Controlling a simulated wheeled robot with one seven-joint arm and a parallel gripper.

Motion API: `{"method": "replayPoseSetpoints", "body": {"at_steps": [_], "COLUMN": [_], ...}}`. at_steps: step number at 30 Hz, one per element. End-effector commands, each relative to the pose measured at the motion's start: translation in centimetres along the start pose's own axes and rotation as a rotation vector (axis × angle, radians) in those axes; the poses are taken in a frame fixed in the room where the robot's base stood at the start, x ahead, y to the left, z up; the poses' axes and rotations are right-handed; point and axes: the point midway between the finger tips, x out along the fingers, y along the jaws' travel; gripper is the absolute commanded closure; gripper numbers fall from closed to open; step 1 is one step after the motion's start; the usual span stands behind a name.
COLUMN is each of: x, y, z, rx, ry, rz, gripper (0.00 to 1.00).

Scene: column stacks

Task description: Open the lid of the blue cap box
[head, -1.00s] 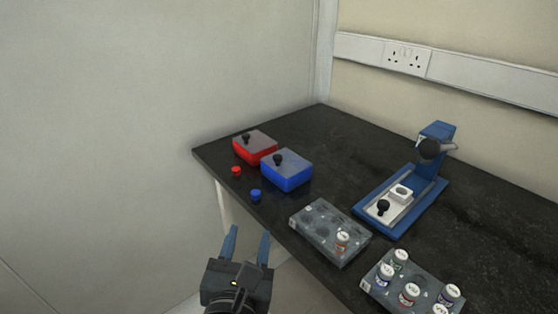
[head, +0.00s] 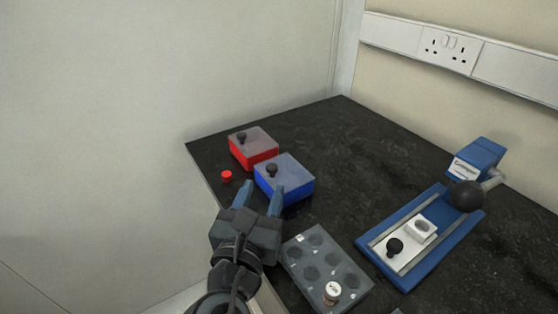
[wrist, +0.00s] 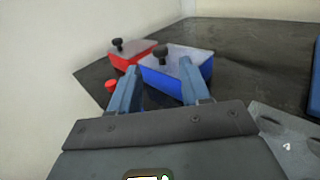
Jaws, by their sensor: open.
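The blue cap box (head: 298,190) stands on the black bench with its grey lid (head: 292,170) shut. A black knob (head: 271,171) sits on the lid; the wrist view shows the blue box (wrist: 178,82) and its knob (wrist: 161,53) as well. My gripper (head: 263,192) is open and empty, just in front of the blue box, with its fingers pointing at it. In the wrist view the box lies beyond and between the fingertips (wrist: 158,72). The right finger covers part of the box's front in the head view. I cannot tell whether it touches.
A red box (head: 254,156) with a knobbed lid stands behind left of the blue box. A red cap (head: 226,176) lies near the bench edge. A grey rack (head: 295,262) holds one vial (head: 332,292). A blue press (head: 419,262) stands at right. The back bench is clear.

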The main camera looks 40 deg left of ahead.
Motion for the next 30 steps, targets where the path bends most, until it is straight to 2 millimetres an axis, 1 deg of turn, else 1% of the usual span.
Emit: {"method": "replayPoseSetpoints", "body": {"at_steps": [5, 12, 15, 19, 27, 30], "x": [2.1, 5.7, 6.7, 7.5, 7.6, 7.6], "y": [0.0, 0.0, 0.0, 0.0, 0.0, 0.0], "z": [0.0, 0.0, 0.0, 0.0, 0.0, 0.0], "rx": [-0.001, 0.000, 0.000, 0.000, 0.001, 0.000], "ry": [-0.002, -0.001, -0.001, -0.001, 0.000, 0.000], "rz": [-0.001, -0.001, -0.001, 0.000, 0.000, 0.000], "gripper": [0.53, 0.53, 0.53, 0.53, 0.53, 0.61]}}
